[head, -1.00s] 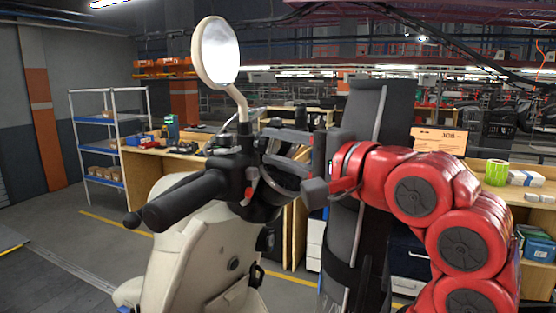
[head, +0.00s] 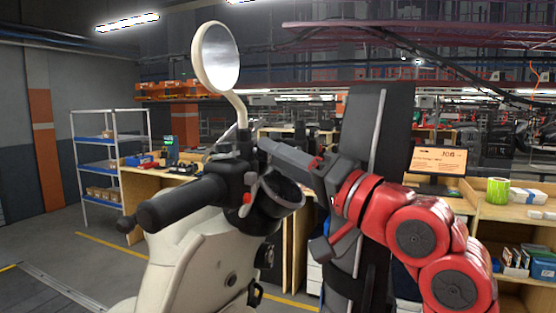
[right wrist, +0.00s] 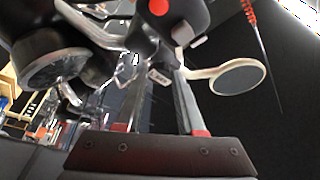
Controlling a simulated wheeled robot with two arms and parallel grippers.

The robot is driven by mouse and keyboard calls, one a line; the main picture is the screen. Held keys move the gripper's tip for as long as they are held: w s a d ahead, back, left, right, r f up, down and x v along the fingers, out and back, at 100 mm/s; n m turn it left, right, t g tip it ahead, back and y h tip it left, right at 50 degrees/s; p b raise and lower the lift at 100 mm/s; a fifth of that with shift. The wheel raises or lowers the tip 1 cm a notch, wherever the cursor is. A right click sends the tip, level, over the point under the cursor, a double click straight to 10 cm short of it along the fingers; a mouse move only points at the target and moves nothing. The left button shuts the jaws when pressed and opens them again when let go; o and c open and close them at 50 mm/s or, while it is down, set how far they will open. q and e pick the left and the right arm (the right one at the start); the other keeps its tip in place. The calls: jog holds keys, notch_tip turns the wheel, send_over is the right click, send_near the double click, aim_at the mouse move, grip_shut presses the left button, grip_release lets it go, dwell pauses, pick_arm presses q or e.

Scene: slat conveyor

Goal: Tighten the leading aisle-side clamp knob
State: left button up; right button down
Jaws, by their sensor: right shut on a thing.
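A cream scooter body (head: 182,265) shows in the head view, with a black handlebar grip (head: 183,204), a switch housing with a red part (head: 247,198) and a round mirror (head: 219,58). My right gripper (head: 275,152) reaches in from the right at the top of the handlebar. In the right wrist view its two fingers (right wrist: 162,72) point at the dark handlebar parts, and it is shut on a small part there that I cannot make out. The mirror (right wrist: 239,77) is right of the fingers. I cannot pick out a clamp knob. My left gripper is not in view.
A tall dark padded upright (head: 382,120) stands behind my right gripper. A shelf rack (head: 97,165) and wooden benches (head: 132,186) stand behind at the left. Floor at the left is clear.

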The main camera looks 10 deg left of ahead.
dwell(0.5)
jog(key=c, duration=0.8)
grip_release()
jog(key=b+v, duration=0.1)
jog(key=v, duration=1.6)
jog(key=shift+d+f+b, duration=0.15)
jog(key=shift+f+b, duration=0.1)
jog(key=shift+b, duration=0.05)
